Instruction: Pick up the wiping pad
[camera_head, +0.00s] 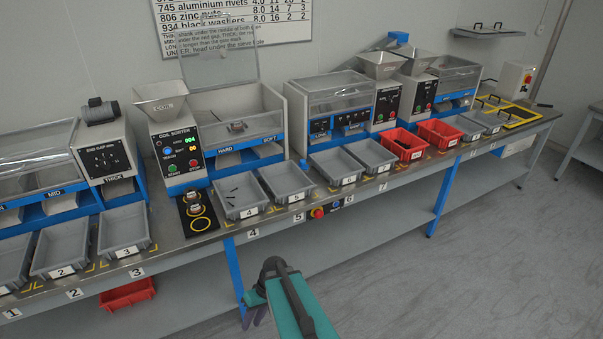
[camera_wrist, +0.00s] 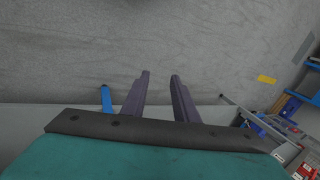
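I cannot pick out a wiping pad with certainty in either view. A small blue item (camera_head: 303,163) lies on the bench behind the grey trays, too small to identify. A small yellow patch (camera_wrist: 266,79) shows at the right of the wrist view; I cannot tell what it is. My gripper (camera_head: 254,318) hangs in front of the bench, at the bottom middle of the head view, away from the bench items. In the wrist view my gripper (camera_wrist: 160,77) has its two dark fingers apart, with only grey floor seen between them.
A long bench (camera_head: 220,246) carries sorting machines, grey trays (camera_head: 125,252) and red trays (camera_head: 402,157). A red tray (camera_head: 127,294) sits on the lower shelf. A yellow-framed panel (camera_head: 507,120) is at the bench's far right end. The floor (camera_head: 480,260) in front is clear.

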